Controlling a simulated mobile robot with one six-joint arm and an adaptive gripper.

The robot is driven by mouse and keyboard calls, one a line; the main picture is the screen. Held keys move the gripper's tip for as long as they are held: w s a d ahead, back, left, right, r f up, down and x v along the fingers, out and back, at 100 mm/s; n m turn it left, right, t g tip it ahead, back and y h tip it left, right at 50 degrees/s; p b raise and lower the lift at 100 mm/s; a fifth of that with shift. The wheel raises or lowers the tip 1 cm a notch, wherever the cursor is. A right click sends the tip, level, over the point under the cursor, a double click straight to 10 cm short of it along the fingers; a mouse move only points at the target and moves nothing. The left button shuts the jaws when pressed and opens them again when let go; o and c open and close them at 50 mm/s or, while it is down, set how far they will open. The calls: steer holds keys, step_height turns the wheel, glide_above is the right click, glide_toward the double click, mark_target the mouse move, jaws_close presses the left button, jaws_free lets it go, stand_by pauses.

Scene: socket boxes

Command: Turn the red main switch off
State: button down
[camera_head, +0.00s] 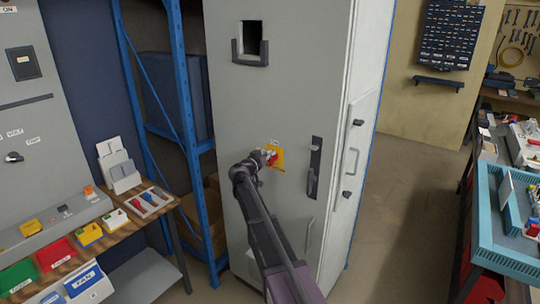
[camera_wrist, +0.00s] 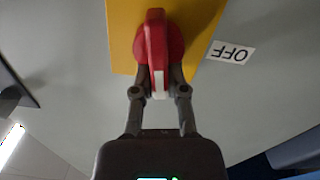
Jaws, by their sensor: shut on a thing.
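The red main switch (camera_wrist: 154,40) is a red rotary handle on a yellow plate (camera_wrist: 200,22). It also shows in the head view (camera_head: 272,159) on the front of the tall grey cabinet (camera_head: 230,110). My gripper (camera_wrist: 160,82) is shut on the handle, with one finger on each side of its white-marked end. In the wrist view the handle lies along the picture's vertical. A white label reading OFF (camera_wrist: 231,52), upside down in that view, is beside the yellow plate. My arm partly hides the switch in the head view.
A black door handle (camera_head: 314,168) is on the cabinet right of the switch. A blue shelf rack (camera_head: 185,110) stands left of the cabinet. A wooden bench (camera_head: 130,226) with bins is at the left, and a teal tray (camera_head: 500,255) at the right. Open floor (camera_head: 410,190) lies between.

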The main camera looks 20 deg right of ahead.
steer(key=n, duration=0.4)
steer(key=shift+w+a+f, duration=0.15)
steer(key=shift+w+a, duration=0.1)
steer(key=shift+w, duration=0.05)
steer(key=shift+w+a+f+n+b, duration=0.1)
steer(key=shift+f+n+b, duration=0.2)
steer(key=shift+n, duration=1.6)
steer(key=shift+w+a+f+n+b, duration=0.1)
steer(key=shift+f+n+b, duration=0.2)
steer(key=shift+n, duration=1.6)
steer(key=shift+w+a+f+n+b, duration=0.1)
steer(key=shift+f+n+b, duration=0.2)
steer(key=shift+n, duration=1.6)
steer(key=shift+r, duration=0.1)
steer(key=c, duration=0.7)
jaws_free()
steer(key=shift+d, duration=0.1)
steer(key=shift+o, duration=0.2)
